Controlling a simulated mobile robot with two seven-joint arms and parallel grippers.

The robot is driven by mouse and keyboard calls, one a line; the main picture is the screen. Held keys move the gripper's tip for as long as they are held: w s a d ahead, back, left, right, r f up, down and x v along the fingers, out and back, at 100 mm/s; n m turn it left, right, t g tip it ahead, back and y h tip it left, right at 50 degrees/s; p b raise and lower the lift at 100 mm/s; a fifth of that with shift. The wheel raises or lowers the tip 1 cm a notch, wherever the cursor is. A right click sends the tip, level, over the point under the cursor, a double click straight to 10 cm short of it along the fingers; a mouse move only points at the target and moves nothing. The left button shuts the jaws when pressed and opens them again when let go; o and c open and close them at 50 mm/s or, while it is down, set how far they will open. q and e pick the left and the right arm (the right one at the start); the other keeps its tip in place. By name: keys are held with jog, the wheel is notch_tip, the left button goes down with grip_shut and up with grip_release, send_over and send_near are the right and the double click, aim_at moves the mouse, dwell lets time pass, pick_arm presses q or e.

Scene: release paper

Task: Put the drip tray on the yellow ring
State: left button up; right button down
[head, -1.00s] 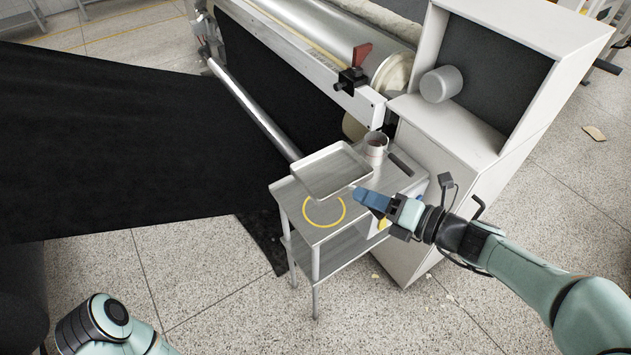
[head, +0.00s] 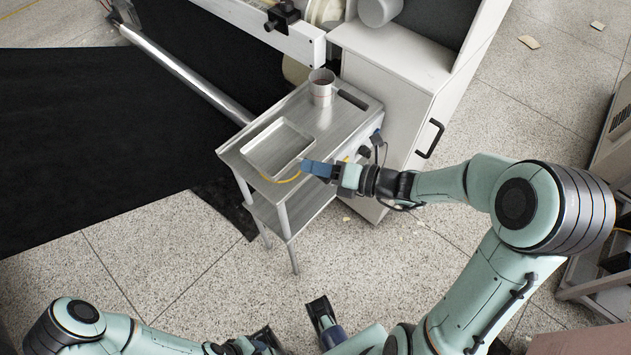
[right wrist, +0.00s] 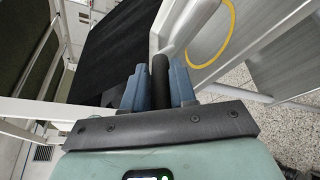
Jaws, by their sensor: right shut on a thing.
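The drip tray (head: 277,147), a shallow silver rectangular tray, is over the top of a metal trolley in the head view.
A metal cup (head: 321,88) stands on the trolley (head: 345,122) behind the tray, near a dark slot. A white cabinet (head: 395,75) and a machine with black sheet (head: 90,140) stand behind and left.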

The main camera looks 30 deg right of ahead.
notch_tip(320, 180, down, 5)
jog(key=shift+f+b, duration=0.15)
jog(key=shift+b, duration=0.65)
jog(key=c, duration=0.9)
grip_release()
